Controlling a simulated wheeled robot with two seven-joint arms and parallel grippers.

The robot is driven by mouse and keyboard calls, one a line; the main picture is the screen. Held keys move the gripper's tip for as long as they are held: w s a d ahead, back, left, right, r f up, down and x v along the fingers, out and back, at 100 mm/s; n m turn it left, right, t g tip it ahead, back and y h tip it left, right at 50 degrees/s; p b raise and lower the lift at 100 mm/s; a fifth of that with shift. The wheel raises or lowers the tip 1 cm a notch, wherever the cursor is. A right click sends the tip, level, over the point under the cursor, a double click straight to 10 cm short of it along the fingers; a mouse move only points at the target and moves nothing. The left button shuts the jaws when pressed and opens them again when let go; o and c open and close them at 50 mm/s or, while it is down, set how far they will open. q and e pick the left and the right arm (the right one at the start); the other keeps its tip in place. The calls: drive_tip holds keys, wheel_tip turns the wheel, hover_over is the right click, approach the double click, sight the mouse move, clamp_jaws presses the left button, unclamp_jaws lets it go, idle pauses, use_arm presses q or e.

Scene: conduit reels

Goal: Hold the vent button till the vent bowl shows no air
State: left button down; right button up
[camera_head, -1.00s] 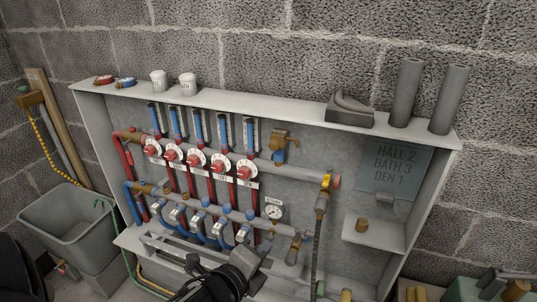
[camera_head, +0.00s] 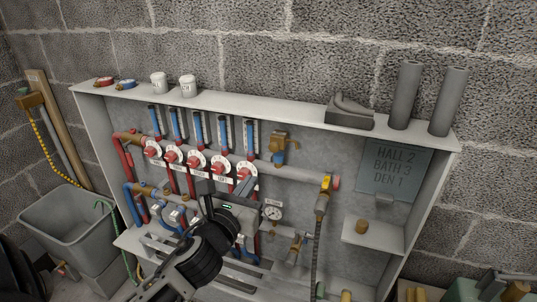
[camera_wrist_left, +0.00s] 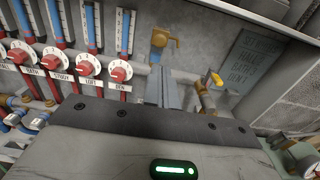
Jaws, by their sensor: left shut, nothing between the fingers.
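The brass vent fitting (camera_head: 280,142) sits on the upper manifold pipe, right of the last blue gauge tube. It also shows in the wrist view (camera_wrist_left: 160,38), with a brass cup part jutting to the right. Its button and any air in its bowl are too small to tell. My left gripper (camera_head: 246,187) is shut and empty, in front of the manifold, below and left of the vent fitting and apart from it. In the wrist view its closed fingers (camera_wrist_left: 164,84) reach up below the fitting. My right gripper is not in view.
Red dial valves (camera_head: 197,161) line the upper pipe left of my fingers. A pressure gauge (camera_head: 272,212) is just right of my gripper. A yellow-handled valve (camera_head: 332,182) and hanging hose stand to the right. A shelf (camera_head: 225,100) overhangs the cabinet.

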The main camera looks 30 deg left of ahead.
sight(272, 146)
use_arm(q)
drive_tip(key=x, duration=1.2)
drive_tip(key=shift+w+p, duration=0.3)
drive_tip(key=shift+p, duration=0.1)
drive_tip(key=shift+x, duration=0.8)
drive_tip(key=shift+r, duration=0.2)
drive_tip(key=shift+a+r, duration=0.1)
drive_tip(key=shift+r, duration=0.05)
